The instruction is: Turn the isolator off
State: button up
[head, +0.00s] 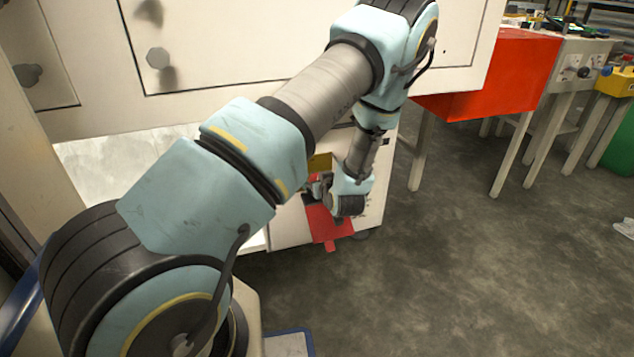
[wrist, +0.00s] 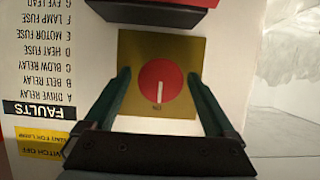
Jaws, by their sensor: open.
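The isolator is a round red knob (wrist: 160,82) on a yellow square plate (wrist: 187,48) in the wrist view. Its white pointer mark runs towards the bottom of the picture, at a small label that appears to read ON, upside down. My gripper (wrist: 160,75) is open, with one green finger on each side of the knob and gaps to both. I cannot tell how far the fingertips stand from the plate. In the head view my gripper (head: 319,187) is low at the cabinet's end, by a yellow patch (head: 319,162); the knob is hidden there.
An upside-down FAULTS list (wrist: 42,108) and a yellow label (wrist: 42,142) are at left. In the head view, a red box (head: 500,75) and benches stand right; the grey floor (head: 480,260) is open.

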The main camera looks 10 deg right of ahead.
jog(key=shift+c, duration=0.3)
jog(key=c, duration=1.3)
jog(key=shift+o, duration=0.2)
jog(key=shift+a+n, duration=0.1)
jog(key=shift+n, duration=0.2)
jog(key=n+h+b, duration=0.2)
jog(key=shift+a+f+n, duration=0.1)
jog(key=shift+f+n, duration=0.1)
jog(key=shift+n, duration=0.1)
jog(key=n+t+h+b, duration=0.1)
jog(key=n+h+b, duration=0.1)
jog(key=n+b, duration=0.1)
jog(key=shift+a+f, duration=0.1)
jog(key=n+t+b, duration=0.1)
jog(key=n+b, duration=0.1)
jog(key=n+h+b, duration=0.1)
jog(key=n+b, duration=0.1)
jog(key=b, duration=0.1)
jog(key=shift+f+t+h, duration=0.15)
jog(key=shift+t+h, duration=0.15)
jog(key=shift+t, duration=0.1)
jog(key=shift+n+t+h+b, duration=0.3)
jog(key=shift+n+t+b, duration=0.2)
jog(key=shift+n+b, duration=0.9)
jog(key=shift+r+n, duration=0.2)
jog(key=shift+n, duration=0.2)
